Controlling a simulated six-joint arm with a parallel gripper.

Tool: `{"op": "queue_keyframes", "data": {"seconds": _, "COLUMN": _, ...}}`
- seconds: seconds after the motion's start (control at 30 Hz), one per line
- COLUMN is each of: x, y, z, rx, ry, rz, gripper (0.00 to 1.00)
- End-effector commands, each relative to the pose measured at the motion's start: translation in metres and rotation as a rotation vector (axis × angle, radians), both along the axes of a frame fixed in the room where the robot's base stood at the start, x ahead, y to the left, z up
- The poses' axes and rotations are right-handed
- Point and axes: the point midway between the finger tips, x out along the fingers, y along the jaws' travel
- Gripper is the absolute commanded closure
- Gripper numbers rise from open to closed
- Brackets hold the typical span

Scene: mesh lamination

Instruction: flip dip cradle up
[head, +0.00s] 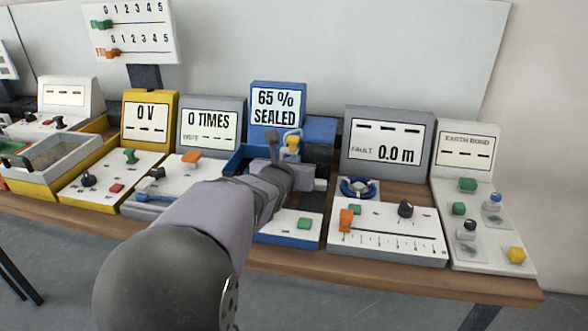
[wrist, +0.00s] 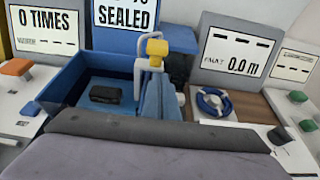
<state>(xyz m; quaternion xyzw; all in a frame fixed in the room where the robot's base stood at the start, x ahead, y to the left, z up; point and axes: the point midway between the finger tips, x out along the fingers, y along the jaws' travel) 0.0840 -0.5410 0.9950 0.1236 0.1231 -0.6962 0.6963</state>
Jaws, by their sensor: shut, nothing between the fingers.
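The blue station (head: 288,238) stands in the middle of the bench, and its screen (head: 276,106) reads "65 % SEALED". What looks like the dip cradle is a pale frame with a yellow grip (head: 291,141). It stands upright at the station's tray, and its yellow grip also shows in the wrist view (wrist: 157,48). A dark block (wrist: 105,94) lies in the blue tray (wrist: 70,88). My gripper (head: 275,152) is shut and empty, close to the left of the yellow grip. I cannot tell whether they touch. My arm hides part of the tray.
To the left stand the "0 TIMES" station (head: 209,122) and the yellow "0 V" station (head: 147,112). To the right are the "0.0 m" station (head: 388,146), with a blue cable coil (head: 357,187), and the "EARTH BOND" station (head: 466,150). The bench is crowded; gaps are narrow.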

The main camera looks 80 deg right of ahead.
Motion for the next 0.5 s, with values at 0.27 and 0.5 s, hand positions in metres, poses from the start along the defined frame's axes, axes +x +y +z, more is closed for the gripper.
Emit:
{"op": "queue_keyframes", "data": {"seconds": 0.27, "x": 0.0, "y": -0.002, "z": 0.045, "rx": -0.023, "ry": 0.001, "rz": 0.0, "gripper": 1.0}}
{"op": "queue_keyframes", "data": {"seconds": 0.5, "x": 0.0, "y": -0.003, "z": 0.046, "rx": -0.028, "ry": 0.001, "rz": 0.0, "gripper": 1.0}}
